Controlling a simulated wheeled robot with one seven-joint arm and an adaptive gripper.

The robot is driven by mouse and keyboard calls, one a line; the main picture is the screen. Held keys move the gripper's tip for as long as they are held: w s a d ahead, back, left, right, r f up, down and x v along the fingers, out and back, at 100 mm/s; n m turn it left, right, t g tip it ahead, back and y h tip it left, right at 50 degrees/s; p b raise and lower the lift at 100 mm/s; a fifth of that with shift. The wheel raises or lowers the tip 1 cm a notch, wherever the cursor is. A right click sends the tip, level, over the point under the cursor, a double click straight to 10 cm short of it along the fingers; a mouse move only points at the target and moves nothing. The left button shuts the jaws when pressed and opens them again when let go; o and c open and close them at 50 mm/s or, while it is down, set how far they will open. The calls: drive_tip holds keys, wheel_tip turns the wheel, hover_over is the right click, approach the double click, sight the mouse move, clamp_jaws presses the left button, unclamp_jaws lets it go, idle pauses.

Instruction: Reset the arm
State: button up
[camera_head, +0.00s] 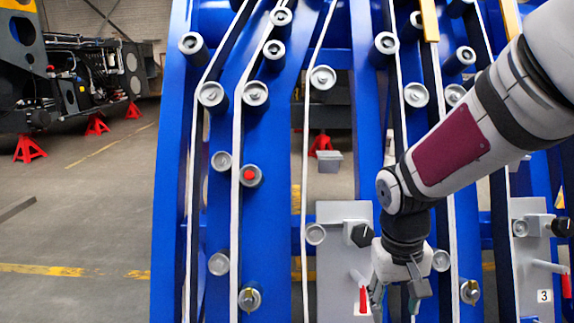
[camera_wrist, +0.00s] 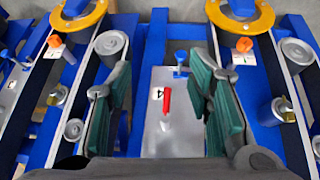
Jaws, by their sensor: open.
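My arm reaches in from the upper right of the head view, bent down at a dark joint. My gripper (camera_head: 398,292) hangs at its end, fingers pointing down, in front of the blue chassis (camera_head: 172,200). In the wrist view my gripper (camera_wrist: 158,82) is open, its two green-padded fingers wide apart with nothing between the pads. Beyond the gap lies a grey plate (camera_wrist: 180,138) with a red handle (camera_wrist: 166,97). In the head view, a grey plate (camera_head: 335,212) with a black knob (camera_head: 361,235) and a red-tipped lever (camera_head: 362,296) is just left of my gripper.
White belts run over several grey rollers (camera_head: 211,95) on the chassis; one has a red centre (camera_head: 248,174). Another plate with a red lever (camera_head: 566,285) is at right. Red stands (camera_head: 30,149) and a dark machine (camera_head: 85,75) are at the far left. The left floor is mostly clear.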

drive_tip(key=s+r+y, duration=0.1)
drive_tip(key=s+r, duration=0.4)
drive_tip(key=s, duration=0.7)
drive_tip(key=s+r, duration=0.6)
drive_tip(key=s, duration=0.6)
wheel_tip(320, 180, up, 29)
drive_tip(key=t+p, duration=0.4)
drive_tip(key=p, duration=2.3)
drive_tip(key=shift+s+p, duration=0.15)
drive_tip(key=shift+p, duration=0.15)
drive_tip(key=shift+a, duration=0.1)
